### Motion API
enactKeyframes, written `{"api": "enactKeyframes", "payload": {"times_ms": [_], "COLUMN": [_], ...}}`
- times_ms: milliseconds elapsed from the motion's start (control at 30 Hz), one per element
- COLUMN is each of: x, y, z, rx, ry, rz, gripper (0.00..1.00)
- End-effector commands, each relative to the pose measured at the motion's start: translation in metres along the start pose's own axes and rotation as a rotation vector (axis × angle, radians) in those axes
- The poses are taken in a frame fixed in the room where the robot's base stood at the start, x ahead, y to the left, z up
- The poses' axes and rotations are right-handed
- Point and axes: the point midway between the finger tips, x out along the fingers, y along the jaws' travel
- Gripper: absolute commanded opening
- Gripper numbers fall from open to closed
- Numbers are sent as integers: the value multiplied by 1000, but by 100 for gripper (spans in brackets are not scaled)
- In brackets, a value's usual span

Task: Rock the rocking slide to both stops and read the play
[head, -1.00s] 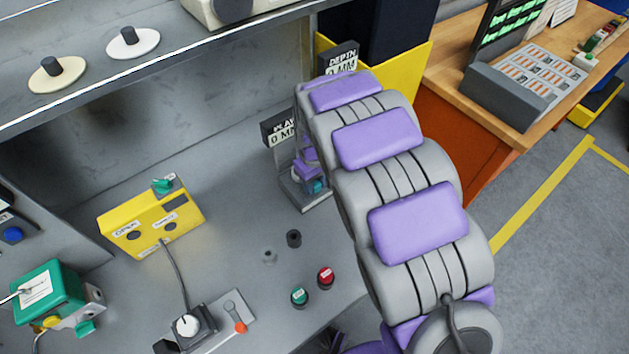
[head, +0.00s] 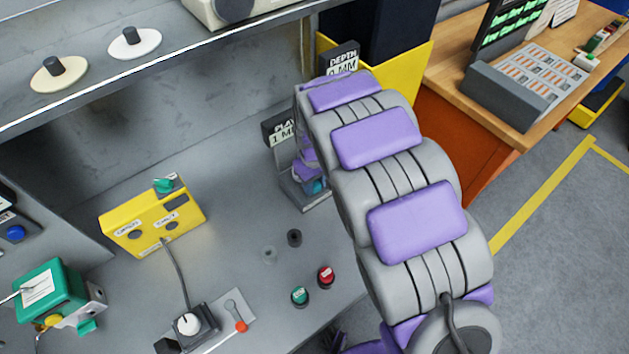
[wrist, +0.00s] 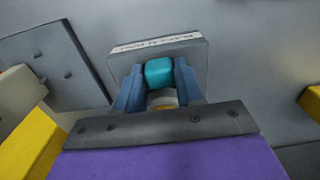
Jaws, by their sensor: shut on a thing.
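The rocking slide's teal block (wrist: 159,73) shows in the wrist view between the two blue-grey fingers of my gripper (wrist: 158,86), which is shut on it. A grey plate with a white printed label (wrist: 158,45) stands just behind the block. In the head view a bit of the teal block (head: 320,186) shows at a small grey stand (head: 305,201), with my purple gripper parts over it. My arm hides much of the stand. The dark play sign (head: 281,134) above it reads 1 MM.
A depth sign (head: 342,60) reading 0 MM stands behind my arm. A yellow box (head: 152,220) with a cable, green and red buttons (head: 326,277) and a black knob (head: 294,238) are on the grey bench to the left. Bare bench lies between the box and the stand.

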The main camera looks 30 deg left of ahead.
Motion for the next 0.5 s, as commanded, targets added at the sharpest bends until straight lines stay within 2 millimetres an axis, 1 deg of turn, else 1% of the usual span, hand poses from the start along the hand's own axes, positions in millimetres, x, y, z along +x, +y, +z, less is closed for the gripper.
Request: {"api": "enactKeyframes", "payload": {"times_ms": [500], "x": [0], "y": [-4], "z": [0], "rx": [0], "ry": [0], "rz": [0], "gripper": [12]}}
